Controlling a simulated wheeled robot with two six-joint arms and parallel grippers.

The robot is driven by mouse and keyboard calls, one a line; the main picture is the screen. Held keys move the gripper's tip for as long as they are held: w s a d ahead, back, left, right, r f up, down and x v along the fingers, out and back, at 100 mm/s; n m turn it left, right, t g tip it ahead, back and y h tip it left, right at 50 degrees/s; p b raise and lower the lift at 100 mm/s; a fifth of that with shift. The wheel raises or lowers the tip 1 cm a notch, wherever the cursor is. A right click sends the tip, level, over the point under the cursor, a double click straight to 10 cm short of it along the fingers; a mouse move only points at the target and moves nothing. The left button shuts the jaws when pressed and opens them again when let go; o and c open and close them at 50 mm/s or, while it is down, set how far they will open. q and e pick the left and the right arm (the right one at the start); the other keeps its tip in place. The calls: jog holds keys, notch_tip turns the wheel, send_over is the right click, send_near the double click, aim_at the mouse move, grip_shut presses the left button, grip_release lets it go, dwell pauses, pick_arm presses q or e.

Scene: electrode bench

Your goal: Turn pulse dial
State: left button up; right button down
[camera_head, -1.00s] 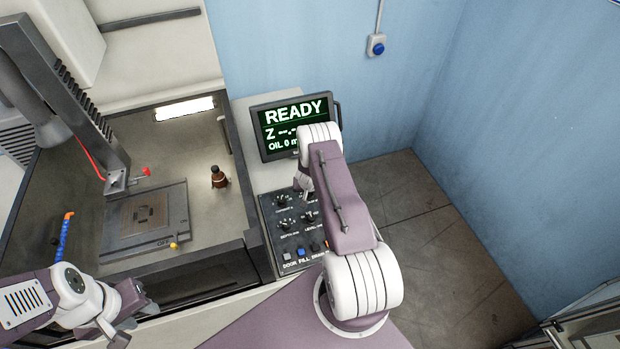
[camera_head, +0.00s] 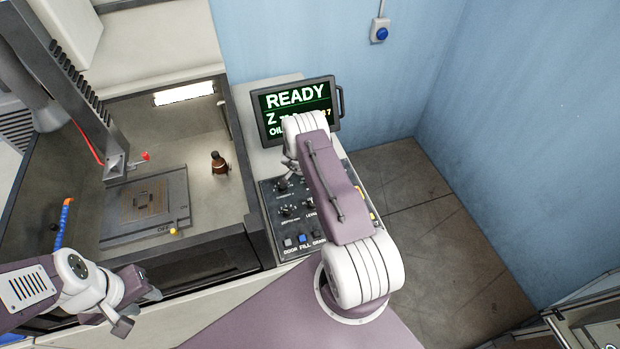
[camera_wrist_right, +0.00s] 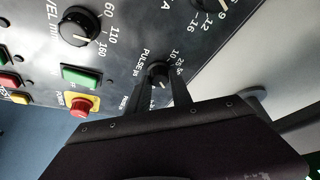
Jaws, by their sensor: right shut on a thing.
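The pulse dial (camera_wrist_right: 159,72) is a small black knob with a white pointer line, beside the printed word PULSE in the right wrist view. My right gripper (camera_wrist_right: 161,80) has one finger on each side of the knob and is shut on it. In the head view my right arm hides this dial and most of that gripper. The control panel (camera_head: 268,222) with its knobs and buttons shows beside the arm. My left gripper (camera_head: 142,288) hangs in front of the machine tank, away from the panel; its jaw opening is unclear.
A monitor (camera_head: 296,98) reading READY stands behind the panel, partly covered by my arm. A larger LEVEL knob (camera_wrist_right: 78,27), a green button (camera_wrist_right: 80,76) and a red stop button (camera_wrist_right: 81,105) lie near the dial.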

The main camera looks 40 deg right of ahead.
dwell(0.5)
jog(key=c, duration=1.2)
grip_release()
jog(key=shift+o, duration=0.2)
jog(key=shift+a+r, duration=0.25)
jog(key=shift+r, duration=0.2)
jog(key=b+v, duration=0.1)
jog(key=v, duration=0.7)
jog(key=shift+b, duration=0.3)
jog(key=shift+s+f, duration=0.1)
jog(key=shift+s, duration=0.05)
